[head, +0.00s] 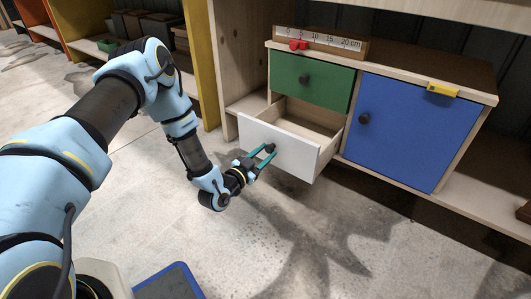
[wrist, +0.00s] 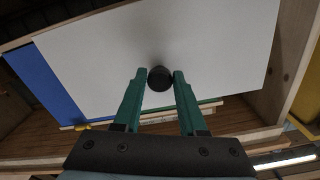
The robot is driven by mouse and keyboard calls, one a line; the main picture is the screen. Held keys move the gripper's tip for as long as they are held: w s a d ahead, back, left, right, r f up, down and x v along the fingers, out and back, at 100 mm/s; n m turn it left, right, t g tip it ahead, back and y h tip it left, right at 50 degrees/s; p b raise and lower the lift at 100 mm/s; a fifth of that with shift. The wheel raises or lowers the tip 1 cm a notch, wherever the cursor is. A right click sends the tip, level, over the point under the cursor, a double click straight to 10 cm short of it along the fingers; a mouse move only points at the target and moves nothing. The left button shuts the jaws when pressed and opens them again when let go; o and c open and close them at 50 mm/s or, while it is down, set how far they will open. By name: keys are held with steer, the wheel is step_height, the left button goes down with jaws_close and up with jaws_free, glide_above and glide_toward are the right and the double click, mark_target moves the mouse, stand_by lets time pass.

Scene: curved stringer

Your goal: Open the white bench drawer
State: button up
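The white drawer (head: 280,146) in the low wooden bench stands pulled out, and its empty-looking wooden inside (head: 310,120) shows behind the front. Its white front fills much of the wrist view (wrist: 215,50). The drawer's round black knob (wrist: 160,78) sits between the two green fingertips of my gripper (wrist: 160,74), which appear to touch it on both sides. In the head view my gripper (head: 265,154) is at the drawer front, and its fingers partly hide the knob.
A green drawer (head: 318,80) above and a blue door (head: 401,128) to the right are shut. A ruler with a red slider (head: 318,40) and a yellow block (head: 442,88) are on the bench top. Concrete floor (head: 340,240) in front is clear; a yellow shelf side (head: 202,60) stands left.

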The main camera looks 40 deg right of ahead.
steer(key=o, duration=0.4)
steer(key=shift+c, duration=0.2)
steer(key=p+v, duration=0.3)
steer(key=v, duration=0.7)
steer(key=shift+a, duration=0.4)
